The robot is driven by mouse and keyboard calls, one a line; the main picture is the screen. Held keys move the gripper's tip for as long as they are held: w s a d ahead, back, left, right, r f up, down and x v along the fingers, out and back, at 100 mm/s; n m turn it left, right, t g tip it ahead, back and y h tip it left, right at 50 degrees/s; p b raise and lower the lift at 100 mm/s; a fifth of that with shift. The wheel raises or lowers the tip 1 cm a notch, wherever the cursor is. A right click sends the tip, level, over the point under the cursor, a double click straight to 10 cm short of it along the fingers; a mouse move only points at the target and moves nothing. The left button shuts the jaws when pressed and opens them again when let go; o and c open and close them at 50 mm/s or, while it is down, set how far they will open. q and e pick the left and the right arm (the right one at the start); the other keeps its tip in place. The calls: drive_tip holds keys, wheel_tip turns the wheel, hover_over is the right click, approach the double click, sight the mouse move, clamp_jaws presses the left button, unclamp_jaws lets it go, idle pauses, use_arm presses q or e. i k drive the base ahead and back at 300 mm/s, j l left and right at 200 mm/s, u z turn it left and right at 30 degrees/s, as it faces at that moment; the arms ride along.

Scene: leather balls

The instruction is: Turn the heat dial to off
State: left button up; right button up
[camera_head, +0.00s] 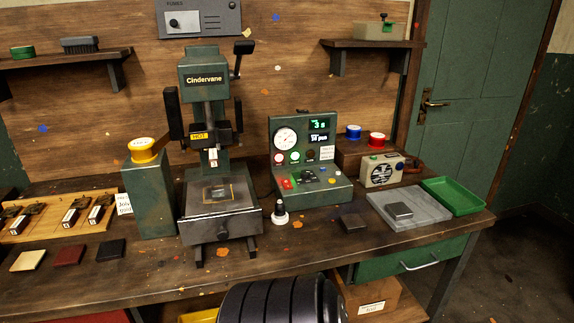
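The green control box (312,190) stands on the bench right of the press. It has a round white gauge (286,139), a lit green display (319,125) and several lights and buttons. A dark knob-like part (309,175) sits on its sloped lower face, and a small dark round part (311,156) is on its upright face. Both are too small to tell which is the heat dial or where it points. The green Cindervane press (204,80) carries a yellow HOT label (199,136). Neither of my grippers is in view.
A small black-and-white stamp-like piece (280,211) stands in front of the control box. A green post with a yellow-topped roll (142,150) is left of the press. A grey slab (419,213) and green tray (453,193) lie to the right. A dark ribbed object fills the bottom middle.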

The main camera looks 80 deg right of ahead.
sight(305, 174)
drive_tip(key=z, duration=2.85)
drive_tip(key=i+l, duration=0.35)
drive_tip(key=l, duration=0.2)
